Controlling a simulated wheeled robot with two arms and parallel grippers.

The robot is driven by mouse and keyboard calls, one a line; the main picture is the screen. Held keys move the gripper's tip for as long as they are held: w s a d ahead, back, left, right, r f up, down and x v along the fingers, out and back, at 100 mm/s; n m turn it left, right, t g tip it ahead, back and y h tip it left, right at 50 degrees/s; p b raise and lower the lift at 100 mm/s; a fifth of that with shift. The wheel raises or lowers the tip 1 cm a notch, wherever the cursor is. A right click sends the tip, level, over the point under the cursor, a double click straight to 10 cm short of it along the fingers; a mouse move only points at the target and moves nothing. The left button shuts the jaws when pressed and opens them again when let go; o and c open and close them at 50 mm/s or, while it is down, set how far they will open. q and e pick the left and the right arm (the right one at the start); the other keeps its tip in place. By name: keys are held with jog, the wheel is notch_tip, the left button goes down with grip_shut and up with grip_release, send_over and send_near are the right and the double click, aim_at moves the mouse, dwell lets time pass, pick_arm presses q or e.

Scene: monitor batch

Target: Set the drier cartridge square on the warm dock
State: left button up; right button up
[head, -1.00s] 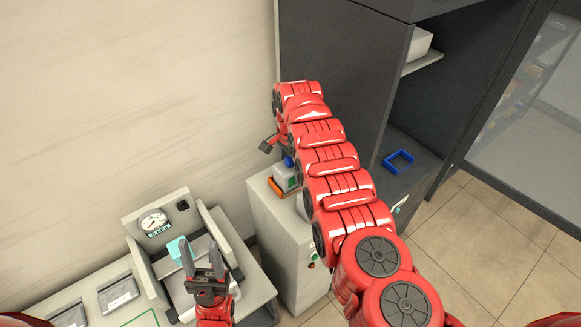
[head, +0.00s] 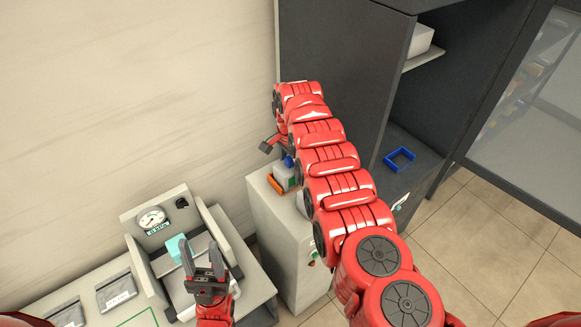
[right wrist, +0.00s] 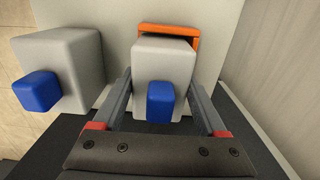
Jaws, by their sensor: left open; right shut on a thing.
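A pale grey block with a blue knob, which I take as the drier cartridge (right wrist: 165,62), is between the fingers of my right gripper (right wrist: 161,88). The gripper is shut on it. The orange dock (right wrist: 169,29) shows as a rim beyond and beside the block's far end. I cannot tell whether the block is fully down in it. In the head view, the cartridge (head: 283,176) and the orange dock (head: 275,187) show on a pale cabinet top, partly behind my right arm. My left gripper (head: 204,262) is open and empty in front of a gauge machine.
A second grey block with a blue knob (right wrist: 72,68) stands close left of the right gripper. The gauge machine (head: 155,222) holds a teal block (head: 177,248). A blue frame (head: 399,159) lies on the dark cabinet's lower shelf. Wall panels border the left side.

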jog(key=o, duration=1.5)
notch_tip(320, 180, up, 12)
jog(key=shift+d+r+b, duration=0.1)
jog(key=shift+b, duration=0.25)
notch_tip(320, 180, up, 5)
jog(key=p, duration=0.5)
jog(key=shift+r, duration=0.15)
